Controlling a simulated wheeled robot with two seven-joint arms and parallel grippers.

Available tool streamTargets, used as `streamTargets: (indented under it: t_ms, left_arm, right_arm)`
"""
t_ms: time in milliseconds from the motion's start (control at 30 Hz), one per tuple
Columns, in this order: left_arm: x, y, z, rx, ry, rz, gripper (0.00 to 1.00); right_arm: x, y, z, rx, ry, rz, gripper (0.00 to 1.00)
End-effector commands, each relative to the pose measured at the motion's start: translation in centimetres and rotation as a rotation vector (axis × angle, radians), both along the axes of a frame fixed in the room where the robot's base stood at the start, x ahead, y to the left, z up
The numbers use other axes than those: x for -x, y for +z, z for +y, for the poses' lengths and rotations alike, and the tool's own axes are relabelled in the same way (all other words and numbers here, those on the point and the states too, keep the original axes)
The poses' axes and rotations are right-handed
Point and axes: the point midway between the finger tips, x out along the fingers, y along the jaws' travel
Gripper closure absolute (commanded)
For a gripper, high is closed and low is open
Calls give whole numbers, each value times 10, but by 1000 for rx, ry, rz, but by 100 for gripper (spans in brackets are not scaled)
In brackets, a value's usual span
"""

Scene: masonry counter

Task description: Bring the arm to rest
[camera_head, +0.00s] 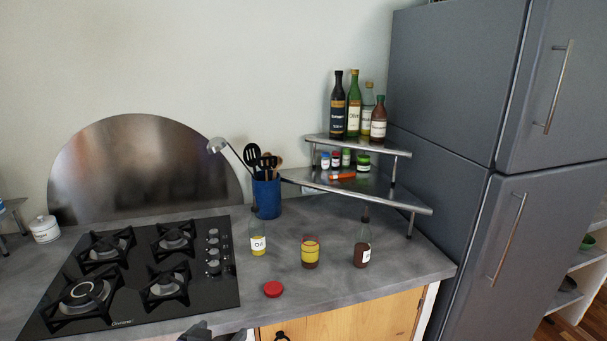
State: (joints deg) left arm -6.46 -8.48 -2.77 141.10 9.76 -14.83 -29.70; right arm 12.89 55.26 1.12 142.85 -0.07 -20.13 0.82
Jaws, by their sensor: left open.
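My left gripper (207,331) shows only in part at the bottom edge of the head view, in front of the counter's front edge and below the cooktop. It is open, and I see nothing between its fingers. Most of the left arm is out of the picture. My right gripper is not in view.
The grey counter (340,285) holds a black gas cooktop (150,262), a red lid (273,289), an oil bottle (257,243), a yellow-brown jar (310,252) and a brown sauce bottle (362,250). Behind stand a blue utensil pot (267,197) and a corner shelf (385,190).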

Motion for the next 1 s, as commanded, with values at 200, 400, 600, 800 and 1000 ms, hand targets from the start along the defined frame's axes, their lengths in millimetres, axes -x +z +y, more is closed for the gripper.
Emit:
streamTargets:
  t_ms: [200, 400, 600, 800, 1000]
  left_arm:
    - [-5, -56, -8, 25, 4, 141, 13]
    - [1, -124, -16, 62, 16, 310, 13]
    - [33, -225, -30, 135, 48, 578, 13]
    - [92, -315, -50, 226, 94, 854, 13]
    - [151, -367, -69, 300, 138, 1060, 13]
  right_arm:
    - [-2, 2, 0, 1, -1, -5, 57]
    - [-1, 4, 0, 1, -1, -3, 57]
    - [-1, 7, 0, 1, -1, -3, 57]
    - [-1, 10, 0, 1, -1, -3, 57]
    - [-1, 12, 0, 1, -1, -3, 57]
